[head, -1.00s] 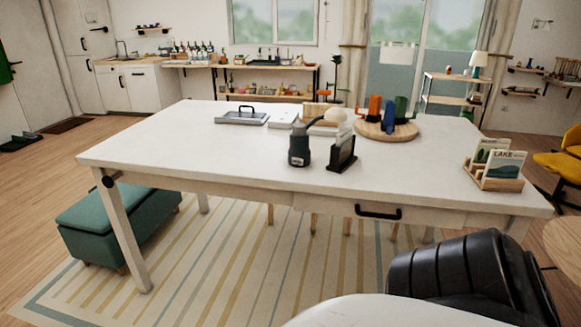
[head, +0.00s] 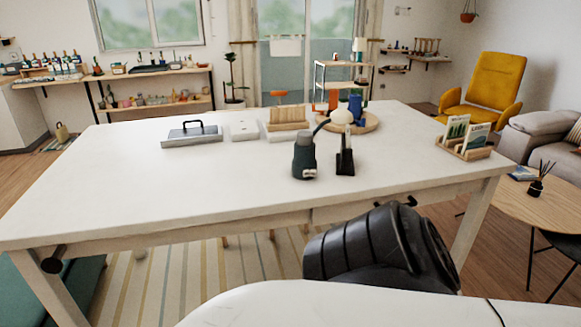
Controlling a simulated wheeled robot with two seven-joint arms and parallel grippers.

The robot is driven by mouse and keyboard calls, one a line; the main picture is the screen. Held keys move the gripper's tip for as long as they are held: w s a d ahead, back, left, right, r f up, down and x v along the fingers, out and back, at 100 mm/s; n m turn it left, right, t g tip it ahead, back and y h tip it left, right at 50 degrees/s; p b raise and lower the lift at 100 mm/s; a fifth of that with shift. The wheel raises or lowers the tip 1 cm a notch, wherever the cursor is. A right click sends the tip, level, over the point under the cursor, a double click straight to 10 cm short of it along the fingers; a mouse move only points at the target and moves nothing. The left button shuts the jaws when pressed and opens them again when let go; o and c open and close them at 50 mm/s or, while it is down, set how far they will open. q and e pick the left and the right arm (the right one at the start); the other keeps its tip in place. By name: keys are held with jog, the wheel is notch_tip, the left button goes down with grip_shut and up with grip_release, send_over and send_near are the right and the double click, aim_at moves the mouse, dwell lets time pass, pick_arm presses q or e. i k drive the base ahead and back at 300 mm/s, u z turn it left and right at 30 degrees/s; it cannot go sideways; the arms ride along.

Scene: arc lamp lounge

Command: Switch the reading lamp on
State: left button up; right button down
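A small lamp with a pale shade (head: 360,45) stands on the white shelf rack at the back, near the glass door. It is small in the picture, and I cannot tell whether it is lit or whether it is the reading lamp. No lamp switch can be made out. A black ribbed part of my own arm shows at the bottom, in front of the table. Neither of my grippers is in view.
A long white table (head: 130,170) fills the middle, bearing a dark green bottle-like object (head: 304,158), a card holder (head: 464,151) and a metal box (head: 192,134). At right are a yellow armchair (head: 490,85), grey sofa (head: 535,128) and round wooden table (head: 525,190).

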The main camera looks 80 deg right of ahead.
aim_at(312, 172)
jog(key=z, duration=1.1)
jog(key=i, duration=1.15)
jog(key=z, duration=1.2)
